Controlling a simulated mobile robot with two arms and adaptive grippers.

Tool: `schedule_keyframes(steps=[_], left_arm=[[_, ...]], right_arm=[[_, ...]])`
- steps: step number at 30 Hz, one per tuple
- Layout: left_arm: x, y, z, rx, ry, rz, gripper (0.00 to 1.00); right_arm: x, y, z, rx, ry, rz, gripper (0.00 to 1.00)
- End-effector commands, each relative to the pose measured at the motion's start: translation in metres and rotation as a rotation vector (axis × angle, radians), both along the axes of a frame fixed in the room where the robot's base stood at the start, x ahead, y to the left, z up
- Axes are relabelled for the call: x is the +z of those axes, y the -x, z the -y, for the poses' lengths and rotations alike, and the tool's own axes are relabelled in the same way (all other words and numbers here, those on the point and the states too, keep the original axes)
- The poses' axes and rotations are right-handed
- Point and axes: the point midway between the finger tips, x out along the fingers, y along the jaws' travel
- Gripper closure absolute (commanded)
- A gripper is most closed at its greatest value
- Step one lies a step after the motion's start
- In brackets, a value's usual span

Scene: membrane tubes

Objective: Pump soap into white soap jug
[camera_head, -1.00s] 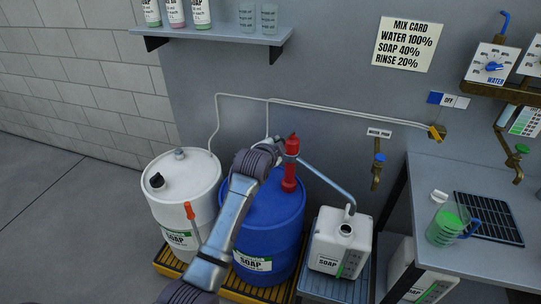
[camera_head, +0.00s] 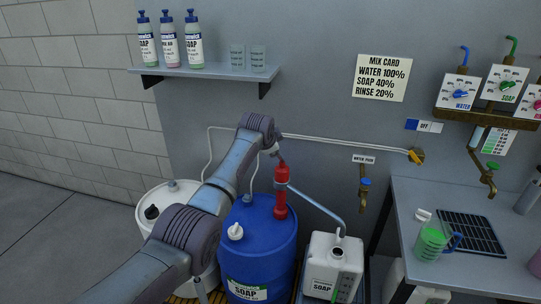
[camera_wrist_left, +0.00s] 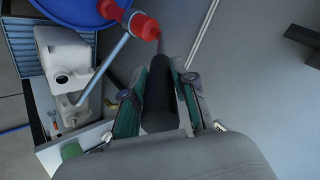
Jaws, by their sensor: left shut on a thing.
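The red pump (camera_head: 281,190) stands on the blue soap drum (camera_head: 262,235). Its grey spout (camera_head: 318,208) slopes down right to the white soap jug (camera_head: 334,268). The spout's end shows close to the jug's open mouth; I cannot tell whether it is inside. My left gripper (camera_head: 277,152) is just above the red pump body. In the left wrist view its fingers (camera_wrist_left: 158,100) are closed around a dark cylindrical handle (camera_wrist_left: 160,88), in line with the pump's thin rod and red body (camera_wrist_left: 137,22). The right gripper is in no view.
A white drum (camera_head: 152,192) stands left of the blue one, partly behind my arm. A grey table (camera_head: 415,195) with a green-filled pitcher (camera_head: 431,242) is at right. A shelf (camera_head: 205,70) with bottles and a pipe (camera_head: 340,142) are on the wall behind.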

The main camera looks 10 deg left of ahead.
Motion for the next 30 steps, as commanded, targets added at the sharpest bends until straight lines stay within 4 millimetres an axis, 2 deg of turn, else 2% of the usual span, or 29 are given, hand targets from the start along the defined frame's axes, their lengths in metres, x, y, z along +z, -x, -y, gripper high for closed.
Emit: schedule_keyframes(steps=[1, 6, 22, 23, 24, 27, 30], left_arm=[[0.0064, -0.0037, 0.0005, 0.000, 0.001, 0.006, 1.00], [0.0097, -0.0074, 0.0011, -0.002, 0.001, -0.007, 1.00], [0.0104, -0.0086, 0.0015, -0.003, 0.002, -0.013, 1.00], [0.0103, -0.0086, 0.0016, -0.003, 0.002, -0.013, 0.69], [0.0102, -0.0084, 0.0015, -0.002, 0.002, -0.014, 0.62], [0.0090, -0.0080, 0.0012, -0.002, 0.001, -0.016, 0.48], [0.0078, -0.0076, 0.0010, -0.002, 0.000, -0.019, 0.48]], right_arm=[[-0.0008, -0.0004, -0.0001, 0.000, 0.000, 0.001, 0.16], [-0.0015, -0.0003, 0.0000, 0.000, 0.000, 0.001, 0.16], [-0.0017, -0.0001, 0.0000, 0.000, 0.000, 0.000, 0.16], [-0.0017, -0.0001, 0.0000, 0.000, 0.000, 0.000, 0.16], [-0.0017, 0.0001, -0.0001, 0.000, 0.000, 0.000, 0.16], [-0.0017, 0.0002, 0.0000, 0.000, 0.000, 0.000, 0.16], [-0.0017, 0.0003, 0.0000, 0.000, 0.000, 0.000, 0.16]])
